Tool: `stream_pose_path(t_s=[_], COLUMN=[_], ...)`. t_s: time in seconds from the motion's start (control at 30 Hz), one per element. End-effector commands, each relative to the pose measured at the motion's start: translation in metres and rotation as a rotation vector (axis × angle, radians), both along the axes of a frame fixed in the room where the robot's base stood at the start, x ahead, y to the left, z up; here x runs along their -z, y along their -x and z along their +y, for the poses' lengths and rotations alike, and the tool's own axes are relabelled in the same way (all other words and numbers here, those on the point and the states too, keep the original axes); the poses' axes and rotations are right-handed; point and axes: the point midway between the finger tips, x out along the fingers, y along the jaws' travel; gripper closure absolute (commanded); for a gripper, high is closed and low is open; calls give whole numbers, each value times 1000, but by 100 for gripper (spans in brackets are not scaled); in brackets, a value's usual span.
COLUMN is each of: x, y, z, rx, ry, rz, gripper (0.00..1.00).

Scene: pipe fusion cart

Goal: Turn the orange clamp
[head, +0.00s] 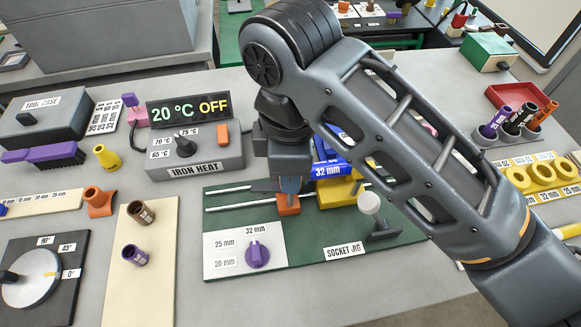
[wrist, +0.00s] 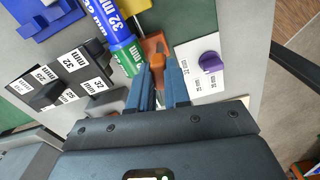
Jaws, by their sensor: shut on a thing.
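The orange clamp (head: 288,206) sits on the green socket jig board (head: 305,252), beside its metal rails. My gripper (head: 291,188) reaches down onto it from above, with its blue fingers shut on its upper part. In the wrist view the orange clamp (wrist: 154,46) shows just ahead of the fingertips (wrist: 158,68), partly hidden by them. A blue "32 mm" piece (head: 328,168) and a yellow block (head: 338,190) stand just right of the clamp, partly behind my arm. In the wrist view a blue and green pipe (wrist: 120,32) lies close beside the clamp.
A white plate with a purple knob (head: 257,254) is at the jig's front left. A white-topped lever (head: 372,207) stands right of the clamp. The iron heater (head: 195,155) is behind left; its display reads 20 °C OFF.

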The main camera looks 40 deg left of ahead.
Motion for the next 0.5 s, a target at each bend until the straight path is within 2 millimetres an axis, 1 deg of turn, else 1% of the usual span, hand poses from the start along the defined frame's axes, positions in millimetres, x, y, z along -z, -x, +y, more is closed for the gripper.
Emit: stream_pose_path(t_s=[0.2,0.5], x=[-1,-1], y=[0,0], z=[0,0], rx=[-117,-190], ry=[-2,-2], rz=[-1,-1], gripper=[100,100])
